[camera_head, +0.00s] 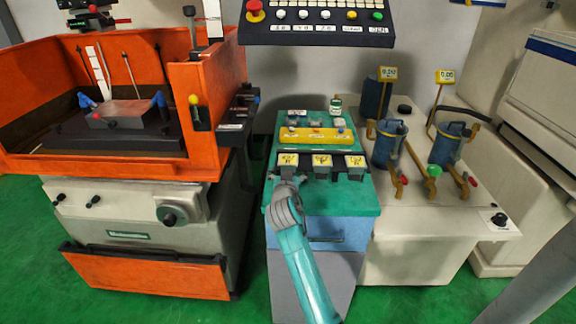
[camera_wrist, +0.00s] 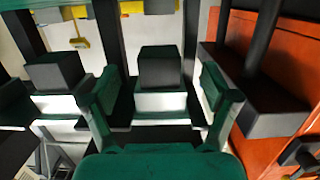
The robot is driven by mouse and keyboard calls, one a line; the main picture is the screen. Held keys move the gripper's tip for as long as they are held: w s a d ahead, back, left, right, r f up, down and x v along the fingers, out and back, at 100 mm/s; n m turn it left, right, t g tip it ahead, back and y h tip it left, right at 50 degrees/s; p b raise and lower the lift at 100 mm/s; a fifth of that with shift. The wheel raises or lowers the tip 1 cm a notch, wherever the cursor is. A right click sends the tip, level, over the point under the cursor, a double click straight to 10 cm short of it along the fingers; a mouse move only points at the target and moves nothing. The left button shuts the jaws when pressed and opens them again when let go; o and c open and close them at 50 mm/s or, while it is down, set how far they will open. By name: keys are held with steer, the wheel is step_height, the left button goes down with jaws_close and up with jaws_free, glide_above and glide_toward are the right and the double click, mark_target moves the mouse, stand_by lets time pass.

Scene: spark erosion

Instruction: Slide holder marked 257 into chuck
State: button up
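Three dark holders with yellow labels stand in a row on the teal cart: the left holder (camera_head: 288,161), the middle holder (camera_head: 321,161) and the right holder (camera_head: 355,162). The label numbers are too small to read, so I cannot tell which is 257. My gripper (camera_head: 287,181) is at the left holder. In the wrist view my gripper (camera_wrist: 161,100) is open, with its two green fingers apart on either side of a dark block on a pale base (camera_wrist: 160,68). I see no clear contact. I cannot pick out the chuck with certainty.
An orange-walled machine (camera_head: 120,165) stands left, with a fixture block (camera_head: 118,112) in its tank. A yellow bar (camera_head: 318,135) lies behind the holders. A control panel (camera_head: 315,28) hangs above. A pale bench (camera_head: 420,222) with blue pots is right. A neighbouring block (camera_wrist: 55,72) is close by.

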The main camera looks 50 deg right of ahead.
jaws_close()
steer(key=shift+r, duration=0.2)
stand_by(0.5)
steer(key=f+v, duration=0.2)
steer(key=v, duration=1)
steer(key=shift+s+a, duration=0.4)
stand_by(1.2)
